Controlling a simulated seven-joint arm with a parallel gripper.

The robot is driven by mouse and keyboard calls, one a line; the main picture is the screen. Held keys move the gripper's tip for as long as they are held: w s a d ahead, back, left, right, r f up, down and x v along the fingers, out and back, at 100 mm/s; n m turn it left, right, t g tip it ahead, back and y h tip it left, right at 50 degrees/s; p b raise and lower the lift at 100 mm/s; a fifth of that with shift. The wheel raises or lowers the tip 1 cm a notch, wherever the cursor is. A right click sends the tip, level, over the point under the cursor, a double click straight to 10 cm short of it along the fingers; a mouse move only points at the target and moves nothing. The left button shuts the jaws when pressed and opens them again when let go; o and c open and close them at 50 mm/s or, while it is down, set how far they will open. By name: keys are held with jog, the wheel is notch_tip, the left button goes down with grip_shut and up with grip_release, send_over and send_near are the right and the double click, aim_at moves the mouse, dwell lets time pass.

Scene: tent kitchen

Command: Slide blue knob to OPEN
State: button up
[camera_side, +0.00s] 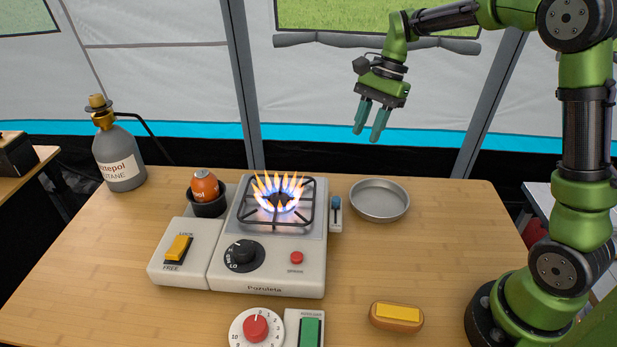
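The blue knob (336,203) sits on a small white slider plate (336,222) fixed to the right side of the camp stove (268,270). The knob stands near the upper end of its slot. Any OPEN lettering there is too small to read. My gripper (367,123) is in the air above the back of the table, up and to the right of the knob. Its two teal fingers point down with a gap between them. Nothing is between them, and it touches nothing.
Flames burn on the stove's burner (278,200). A metal pan (379,200) stands right of the knob. An orange canister (205,187), a gas bottle (119,158), a yellow lock switch (178,248), a red dial (256,328), a green switch (310,332) and a yellow-topped sponge (397,316) are around.

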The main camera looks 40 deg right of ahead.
jog(key=r+m, duration=0.1)
jog(key=r, duration=0.1)
jog(key=m, duration=0.1)
send_near(337, 198)
jog(key=x, duration=0.8)
jog(key=shift+f, duration=0.2)
grip_shut()
